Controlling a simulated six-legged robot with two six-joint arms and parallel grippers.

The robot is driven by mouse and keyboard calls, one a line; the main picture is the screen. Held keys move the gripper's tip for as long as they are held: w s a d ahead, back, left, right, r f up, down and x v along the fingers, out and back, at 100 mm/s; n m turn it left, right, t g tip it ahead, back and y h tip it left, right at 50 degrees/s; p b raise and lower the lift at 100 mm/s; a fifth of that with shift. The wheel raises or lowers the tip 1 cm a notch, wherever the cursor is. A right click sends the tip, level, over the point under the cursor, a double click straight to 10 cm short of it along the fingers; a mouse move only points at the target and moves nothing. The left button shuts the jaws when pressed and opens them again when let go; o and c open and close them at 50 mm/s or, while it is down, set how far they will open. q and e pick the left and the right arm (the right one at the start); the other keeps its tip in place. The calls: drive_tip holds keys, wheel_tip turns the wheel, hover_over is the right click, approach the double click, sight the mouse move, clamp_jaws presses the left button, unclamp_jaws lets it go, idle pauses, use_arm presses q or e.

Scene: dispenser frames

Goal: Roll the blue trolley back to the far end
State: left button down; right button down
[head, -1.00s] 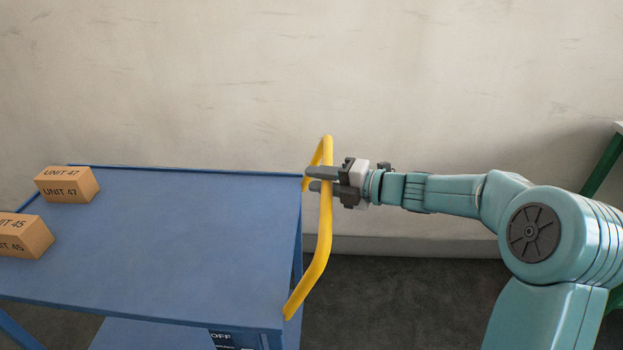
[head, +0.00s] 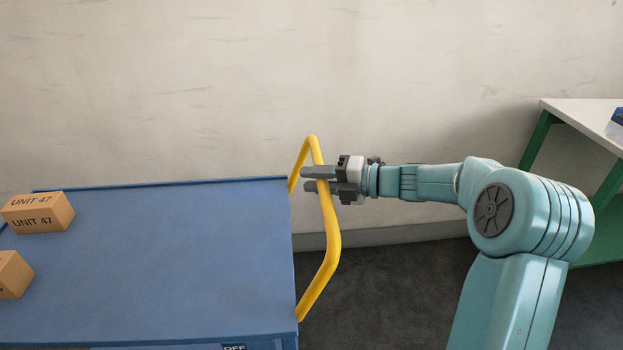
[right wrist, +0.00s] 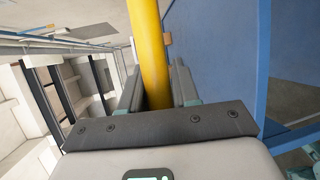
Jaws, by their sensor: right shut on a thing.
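The blue trolley (head: 180,260) fills the lower left of the head view, its flat top seen from above. Its yellow handle (head: 331,235) rises at the trolley's right end. My right gripper (head: 318,180) is shut on the handle's far upper part, with its fingers on either side of the bar. In the right wrist view the yellow bar (right wrist: 150,50) runs between the fingers, with the trolley's blue side (right wrist: 215,50) to the right. My left gripper is not in view.
A box marked UNIT 47 (head: 38,213) and another box (head: 12,275) sit on the trolley top at the left. A pale wall (head: 400,80) runs behind. A white-topped table with green legs (head: 575,115) stands at the right. Dark floor (head: 390,290) shows right of the trolley.

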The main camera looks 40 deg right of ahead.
drive_tip(key=shift+d, duration=0.1)
drive_tip(key=c, duration=1.1)
unclamp_jaws()
drive_tip(key=shift+o, duration=0.9)
drive_tip(key=shift+s+d, duration=0.1)
drive_tip(key=shift+s, duration=0.05)
drive_tip(key=v, duration=1.6)
drive_tip(key=shift+s+r, duration=0.1)
